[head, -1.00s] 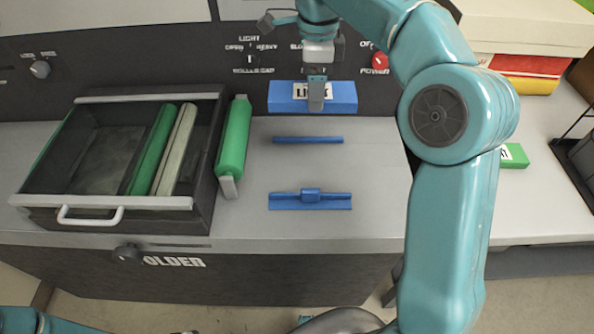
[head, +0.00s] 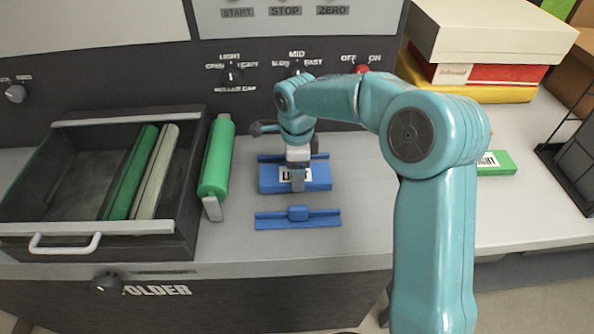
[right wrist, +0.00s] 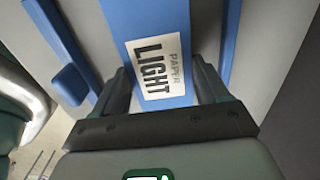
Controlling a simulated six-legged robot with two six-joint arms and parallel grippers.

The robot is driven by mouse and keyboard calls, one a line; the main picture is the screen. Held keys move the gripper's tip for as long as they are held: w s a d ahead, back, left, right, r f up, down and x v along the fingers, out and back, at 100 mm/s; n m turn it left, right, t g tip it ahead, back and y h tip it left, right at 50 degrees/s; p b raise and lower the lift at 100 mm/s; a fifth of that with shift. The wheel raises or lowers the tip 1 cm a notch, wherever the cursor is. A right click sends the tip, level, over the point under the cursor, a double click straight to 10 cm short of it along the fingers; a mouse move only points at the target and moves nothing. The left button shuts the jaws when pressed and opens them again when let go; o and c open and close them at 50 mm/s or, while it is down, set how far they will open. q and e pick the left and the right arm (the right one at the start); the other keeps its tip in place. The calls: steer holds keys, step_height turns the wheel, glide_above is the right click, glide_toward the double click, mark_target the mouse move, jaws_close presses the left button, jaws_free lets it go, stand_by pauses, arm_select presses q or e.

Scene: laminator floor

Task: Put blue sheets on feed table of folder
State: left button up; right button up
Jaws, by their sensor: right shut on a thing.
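The blue sheets (head: 318,178) form a block with a white "LIGHT" label. In the head view they are between the two blue guides (head: 325,219) of the folder's grey feed table (head: 362,205), low at its surface; I cannot tell if they touch it. My right gripper (head: 297,184) comes from above and is shut on the blue sheets. In the right wrist view the sheets (right wrist: 150,22) run between the jaws (right wrist: 165,82), with a blue guide on each side. The gripper hides part of the label in the head view. My left gripper is not in view.
A dark tray (head: 187,240) with green and pale bars stands left of the feed table, beside a green roller (head: 217,158). A green labelled block (head: 503,164) lies on the right-hand counter. Boxes (head: 485,38) are stacked behind it. The control panel rises behind the table.

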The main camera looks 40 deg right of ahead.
steer(key=shift+f, duration=0.3)
steer(key=shift+f, duration=0.2)
steer(key=o, duration=1.2)
steer(key=shift+o, duration=0.2)
step_height(320, 180, up, 12)
steer(key=shift+r+p, duration=0.2)
steer(key=shift+p, duration=0.25)
